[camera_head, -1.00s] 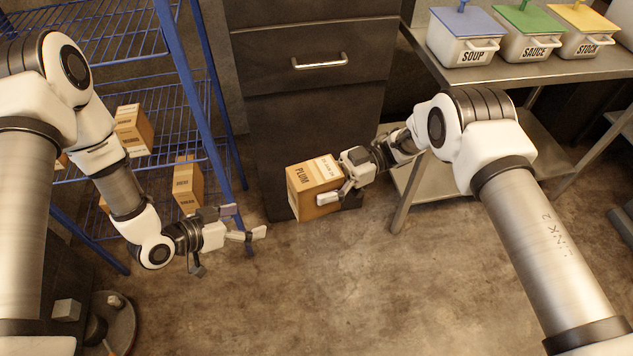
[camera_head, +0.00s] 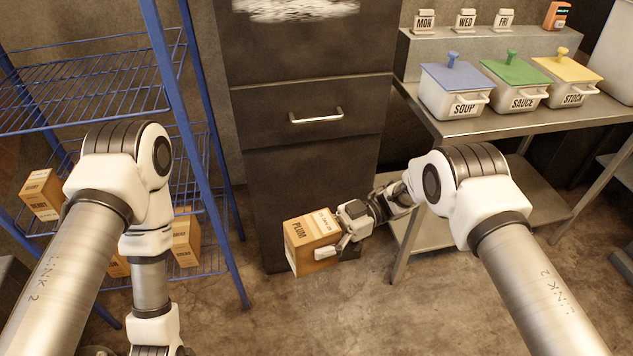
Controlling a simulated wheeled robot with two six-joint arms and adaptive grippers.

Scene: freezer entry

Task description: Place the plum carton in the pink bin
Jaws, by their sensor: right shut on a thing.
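The plum carton (camera_head: 302,250) is a brown box with PLUM on its front and a pale label on top. My right gripper (camera_head: 338,239) is shut on its right side and holds it up in front of the dark drawer cabinet. No pink bin shows in this view. My left arm comes in at the lower left, and its gripper is out of the picture below the frame.
A blue wire rack (camera_head: 90,95) with several brown cartons stands at the left. The dark cabinet (camera_head: 305,165) has a drawer handle. A steel table (camera_head: 510,122) at the right bears the soup pot (camera_head: 456,95), sauce pot (camera_head: 515,82) and stock pot (camera_head: 567,80).

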